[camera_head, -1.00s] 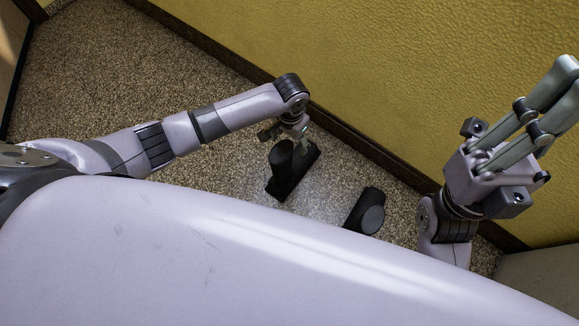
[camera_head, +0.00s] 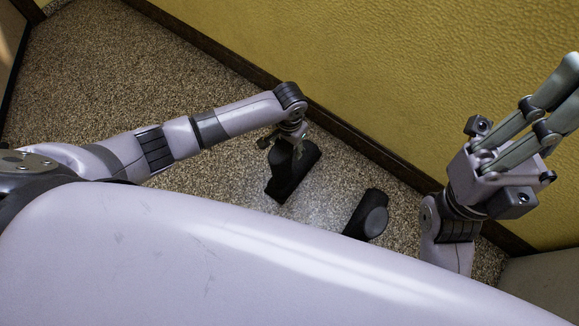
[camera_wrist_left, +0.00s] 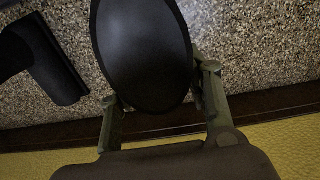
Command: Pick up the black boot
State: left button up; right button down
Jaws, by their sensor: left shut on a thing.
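One black boot (camera_head: 290,172) is on the speckled floor near the wall, below my left wrist in the head view. My left gripper (camera_head: 286,138) is shut on this boot from above. In the left wrist view the boot's dark rounded top (camera_wrist_left: 143,50) lies between the two fingers of the gripper (camera_wrist_left: 160,98). A second black boot (camera_head: 368,214) is on the floor to the right, and part of it shows in the left wrist view (camera_wrist_left: 50,62). My right gripper (camera_head: 520,130) is raised at the right, empty, its fingers pointing up and right; their gap is unclear.
A yellow textured wall (camera_head: 400,80) with a dark baseboard (camera_head: 345,130) runs behind the boots. Open speckled floor (camera_head: 110,70) lies to the left. A pale surface (camera_head: 545,280) shows at the lower right.

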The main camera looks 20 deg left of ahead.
pick_arm(q)
grip_shut()
dwell(0.3)
jog(key=shift+r, duration=0.15)
